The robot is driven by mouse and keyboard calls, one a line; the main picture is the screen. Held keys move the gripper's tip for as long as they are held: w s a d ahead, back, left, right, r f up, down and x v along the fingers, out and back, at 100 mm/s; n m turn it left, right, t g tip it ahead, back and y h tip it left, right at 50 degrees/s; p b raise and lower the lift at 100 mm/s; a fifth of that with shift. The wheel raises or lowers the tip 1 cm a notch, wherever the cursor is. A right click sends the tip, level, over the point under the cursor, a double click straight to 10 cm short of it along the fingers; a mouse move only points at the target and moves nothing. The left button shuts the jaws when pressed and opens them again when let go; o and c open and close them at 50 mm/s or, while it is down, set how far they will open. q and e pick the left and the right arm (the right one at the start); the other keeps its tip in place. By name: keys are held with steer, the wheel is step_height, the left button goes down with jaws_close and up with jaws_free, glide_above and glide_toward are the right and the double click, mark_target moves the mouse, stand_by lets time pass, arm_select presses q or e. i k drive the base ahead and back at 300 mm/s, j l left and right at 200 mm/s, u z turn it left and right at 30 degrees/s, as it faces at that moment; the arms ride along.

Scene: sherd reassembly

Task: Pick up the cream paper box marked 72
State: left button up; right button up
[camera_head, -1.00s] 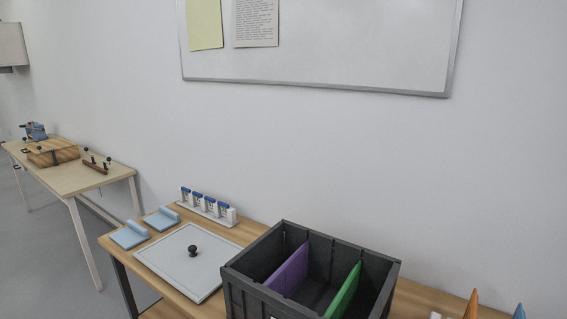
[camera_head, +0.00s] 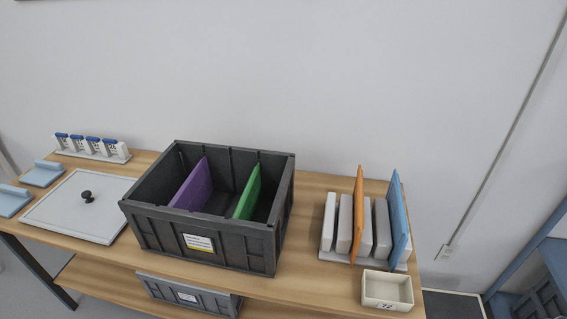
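The cream paper box marked 72 (camera_head: 387,290) stands on the wooden table at its front right corner. It is a small open-topped box, and its inside looks empty. The number 72 shows on a label on its front face. Neither of my grippers is in the head view.
A dark grey crate (camera_head: 205,245) with a purple and a green divider stands mid-table. A rack (camera_head: 335,256) of white slabs with orange and blue dividers stands just behind the box. A grey lid (camera_head: 60,212) with a black knob lies at left. Another crate (camera_head: 187,294) sits on the lower shelf.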

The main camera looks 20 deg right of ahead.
mark_target(388, 292)
steer(key=z, duration=1.6)
steer(key=j+u, duration=0.15)
steer(key=u, duration=0.25)
steer(key=k+j, duration=0.05)
